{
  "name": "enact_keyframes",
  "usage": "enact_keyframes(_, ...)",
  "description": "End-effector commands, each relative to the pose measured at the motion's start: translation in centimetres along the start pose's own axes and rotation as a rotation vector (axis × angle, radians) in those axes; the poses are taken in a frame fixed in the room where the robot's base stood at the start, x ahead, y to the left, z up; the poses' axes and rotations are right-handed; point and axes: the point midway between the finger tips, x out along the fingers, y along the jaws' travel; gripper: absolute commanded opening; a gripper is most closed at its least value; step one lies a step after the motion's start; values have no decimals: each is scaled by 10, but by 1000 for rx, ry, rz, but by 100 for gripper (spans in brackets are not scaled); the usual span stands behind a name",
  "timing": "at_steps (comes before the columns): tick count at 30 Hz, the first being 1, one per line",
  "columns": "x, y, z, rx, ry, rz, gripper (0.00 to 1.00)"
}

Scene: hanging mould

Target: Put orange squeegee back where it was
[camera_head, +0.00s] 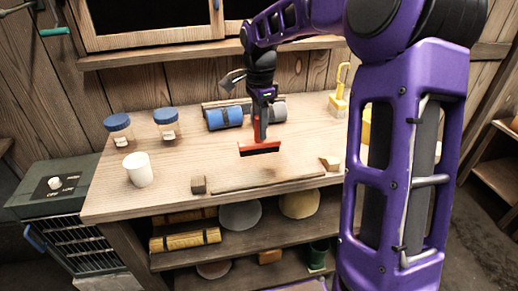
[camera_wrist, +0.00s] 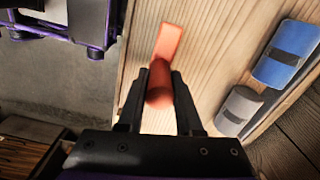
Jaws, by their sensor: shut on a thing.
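The orange squeegee (camera_head: 258,149) has a red-orange handle and a wide head with a dark lower edge. My gripper (camera_head: 259,112) is shut on its handle and holds it over the wooden workbench (camera_head: 225,165), head down. In the wrist view the squeegee (camera_wrist: 164,60) points away from my gripper (camera_wrist: 159,92), its handle between the two dark fingers. In the head view the head appears just above or at the bench top; I cannot tell if it touches. Part of the handle is hidden by the fingers.
Two jars with blue lids (camera_head: 166,125), a white cup (camera_head: 139,170) and a small wooden block (camera_head: 198,185) stand at left. Blue (camera_head: 225,117) and grey rolls lie behind the squeegee. A yellow object (camera_head: 339,101) stands at back right. A shelf (camera_head: 200,52) overhangs the back.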

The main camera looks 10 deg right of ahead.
Motion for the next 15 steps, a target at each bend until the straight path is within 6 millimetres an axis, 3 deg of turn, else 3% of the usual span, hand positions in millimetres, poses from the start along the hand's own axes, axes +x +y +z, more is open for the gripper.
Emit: enact_keyframes(15,59,0,0,1,-1,-1,0)
